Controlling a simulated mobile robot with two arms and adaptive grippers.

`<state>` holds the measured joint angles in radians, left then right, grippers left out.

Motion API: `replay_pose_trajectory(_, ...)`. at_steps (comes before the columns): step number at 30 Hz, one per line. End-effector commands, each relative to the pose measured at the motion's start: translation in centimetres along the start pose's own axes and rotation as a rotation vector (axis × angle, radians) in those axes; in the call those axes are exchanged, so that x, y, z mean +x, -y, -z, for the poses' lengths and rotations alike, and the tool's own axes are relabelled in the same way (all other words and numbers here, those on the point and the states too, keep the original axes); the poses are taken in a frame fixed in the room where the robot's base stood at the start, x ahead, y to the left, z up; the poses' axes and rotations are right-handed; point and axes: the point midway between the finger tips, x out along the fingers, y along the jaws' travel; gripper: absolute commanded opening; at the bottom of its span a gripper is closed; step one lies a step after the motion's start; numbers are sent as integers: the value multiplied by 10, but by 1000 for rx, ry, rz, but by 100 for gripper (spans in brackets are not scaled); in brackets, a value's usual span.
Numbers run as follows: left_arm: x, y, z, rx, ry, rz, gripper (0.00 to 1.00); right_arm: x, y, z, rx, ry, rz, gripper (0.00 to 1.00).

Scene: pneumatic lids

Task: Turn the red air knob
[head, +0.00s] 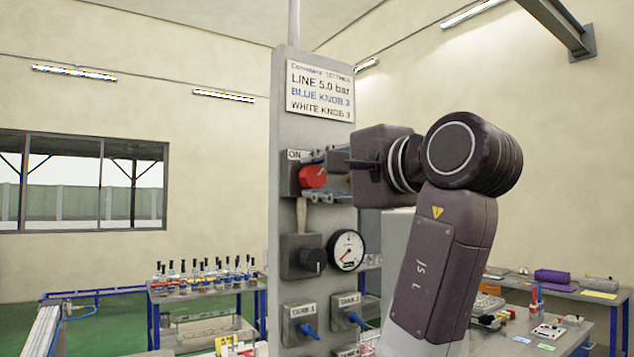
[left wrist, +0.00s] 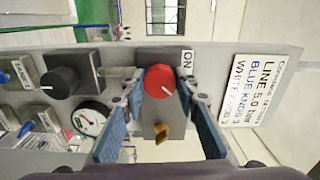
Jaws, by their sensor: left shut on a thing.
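The red air knob (head: 313,177) sits on a grey block near the top of the grey panel (head: 283,120), below the sign and beside a label reading ON. It also shows in the left wrist view (left wrist: 160,80), with a short pale mark on its face. My left gripper (head: 322,180) reaches the knob from the right in the head view. In the left wrist view the left gripper's (left wrist: 163,92) fingers lie on both sides of the knob, shut on it. The fingers and gripper hide part of the block in the head view. My right gripper is in neither view.
Below the red knob are a black knob (head: 313,260), a round gauge (head: 347,250) and blue valves (head: 308,330) under tank labels. A sign (head: 320,91) is above. A table with several bottles (head: 200,290) stands behind at left.

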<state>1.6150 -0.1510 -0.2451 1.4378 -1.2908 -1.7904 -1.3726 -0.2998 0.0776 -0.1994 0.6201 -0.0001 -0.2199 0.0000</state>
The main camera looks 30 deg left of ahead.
Motion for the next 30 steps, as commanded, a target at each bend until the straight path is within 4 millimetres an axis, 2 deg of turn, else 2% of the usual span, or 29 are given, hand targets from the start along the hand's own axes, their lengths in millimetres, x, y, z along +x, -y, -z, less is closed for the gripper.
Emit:
replay_pose_trajectory(20,0,0,1,65,-3,2,4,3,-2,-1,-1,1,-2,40)
replay_pose_trajectory(21,0,0,1,65,-3,2,31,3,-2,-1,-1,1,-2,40)
replay_pose_trajectory(25,0,0,1,64,-2,1,45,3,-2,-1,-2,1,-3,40)
replay_pose_trajectory(30,0,0,1,63,-1,0,46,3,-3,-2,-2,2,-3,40)
